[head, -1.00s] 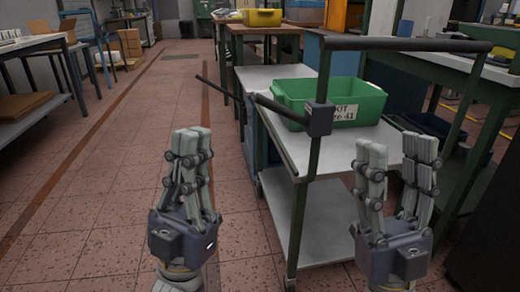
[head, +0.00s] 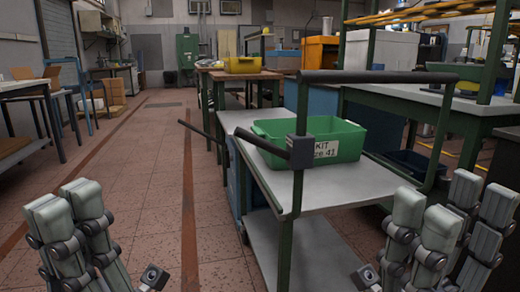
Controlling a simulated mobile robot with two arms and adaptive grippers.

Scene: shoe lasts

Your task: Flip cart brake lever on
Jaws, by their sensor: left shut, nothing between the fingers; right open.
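The cart (head: 335,195) stands right of centre, with green posts and grey shelves. A dark box (head: 301,152) is fixed on its near post, and a dark lever (head: 262,141) slopes up and left from it. My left gripper (head: 75,205) is at the lower left, shut and empty, well apart from the lever. My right gripper (head: 445,205) is at the lower right, open and empty, in front of the cart's right side. Both grippers are cut off by the bottom edge.
A green bin (head: 325,140) labelled KIT sits on the cart's top shelf. A dark handle bar (head: 380,76) spans the cart's near end. Another dark rod (head: 198,131) sticks out left of the cart. A green-framed workbench (head: 440,105) stands behind right. The tiled floor (head: 140,165) is open at left.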

